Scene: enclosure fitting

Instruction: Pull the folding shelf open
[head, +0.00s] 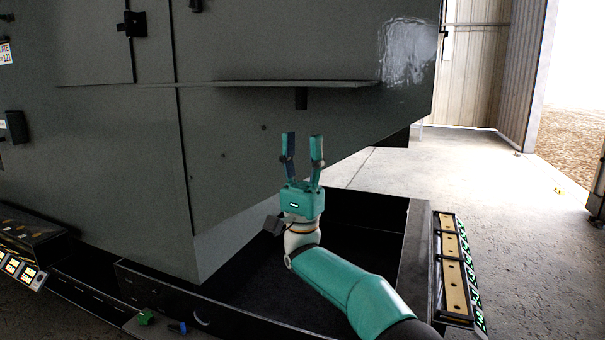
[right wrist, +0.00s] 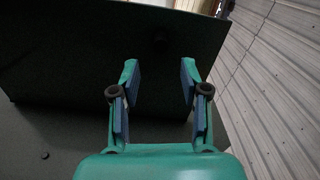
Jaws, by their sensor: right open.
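The folding shelf (head: 295,83) is a thin dark panel on the grey cabinet (head: 235,140). It shows nearly edge-on and stands out about level, with a short dark tab (head: 301,98) hanging below its edge. My right gripper (head: 302,135) is open and empty, below the shelf and apart from it, fingers pointing up. In the right wrist view, the open fingers (right wrist: 158,70) stand in front of a broad dark panel (right wrist: 70,60), seemingly the shelf's underside. A small dark bump on it is too dim to make out. My left gripper is out of view.
A black open tray (head: 350,205) lies below my right arm, by the cabinet's foot. A strip of tan panels (head: 452,262) runs along its right side. Small green (head: 146,318) and blue (head: 177,328) pieces lie at lower left. Open concrete floor (head: 480,180) is at right.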

